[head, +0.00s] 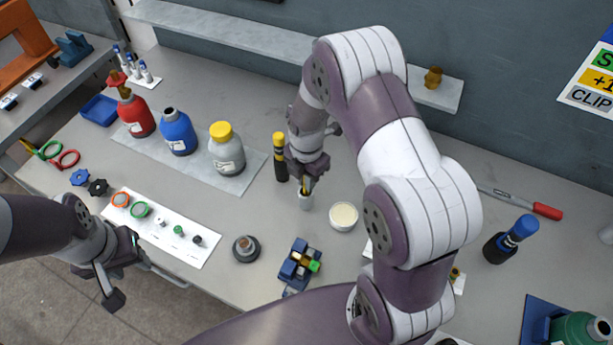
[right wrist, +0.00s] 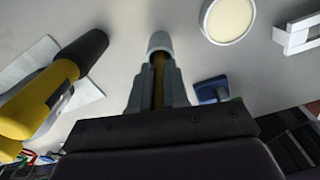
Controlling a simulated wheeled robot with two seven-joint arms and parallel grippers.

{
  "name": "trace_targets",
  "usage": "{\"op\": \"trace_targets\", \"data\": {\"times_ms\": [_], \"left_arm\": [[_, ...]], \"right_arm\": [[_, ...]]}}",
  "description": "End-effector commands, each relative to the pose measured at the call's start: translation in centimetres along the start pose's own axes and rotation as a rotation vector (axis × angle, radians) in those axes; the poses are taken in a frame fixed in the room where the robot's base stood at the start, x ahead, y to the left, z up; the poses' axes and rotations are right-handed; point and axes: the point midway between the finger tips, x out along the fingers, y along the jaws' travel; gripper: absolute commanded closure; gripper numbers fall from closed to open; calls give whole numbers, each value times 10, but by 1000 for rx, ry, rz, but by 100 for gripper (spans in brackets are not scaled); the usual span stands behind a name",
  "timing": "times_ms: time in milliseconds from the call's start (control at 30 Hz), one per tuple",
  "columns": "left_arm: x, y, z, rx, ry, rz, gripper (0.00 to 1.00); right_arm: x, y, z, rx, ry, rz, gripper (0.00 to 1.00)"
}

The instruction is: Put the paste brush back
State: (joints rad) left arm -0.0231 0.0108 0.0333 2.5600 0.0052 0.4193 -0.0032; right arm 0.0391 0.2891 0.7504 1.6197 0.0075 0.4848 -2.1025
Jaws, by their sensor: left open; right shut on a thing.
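My right gripper (head: 307,182) points down at the middle of the table, shut on the paste brush (right wrist: 158,82), whose yellowish handle shows between the fingers. The brush's far end meets a small pale cup (right wrist: 160,42), also seen in the head view (head: 306,201). The brush looks upright with its lower end inside the cup's mouth; how deep is hidden. A round tin of cream paste (head: 343,215) stands just right of the cup, apart from it. My left gripper (head: 138,283) is open and empty near the table's front left edge.
A black-and-yellow bottle (head: 280,158) stands close left of my right gripper. A dark round piece (head: 246,249) and a blue fixture (head: 298,265) lie in front. A white parts sheet (head: 165,228) lies left.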

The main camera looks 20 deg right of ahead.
Motion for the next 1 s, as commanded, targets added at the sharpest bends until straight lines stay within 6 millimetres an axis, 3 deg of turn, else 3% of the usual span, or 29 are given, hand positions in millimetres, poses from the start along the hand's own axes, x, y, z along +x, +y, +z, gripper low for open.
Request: {"op": "trace_targets", "data": {"times_ms": [167,200,300,633,1000], "left_arm": [[4,0,0,0,0,0,57],[4,0,0,0,0,0,57],[3,0,0,0,0,0,57],[0,0,0,0,0,0,57],[-31,0,-4,0,0,0,57]], "right_arm": [[5,0,0,0,0,0,100],[6,0,0,0,0,0,82],[5,0,0,0,0,0,56],[2,0,0,0,0,0,56],[-34,0,0,0,0,1,56]]}}
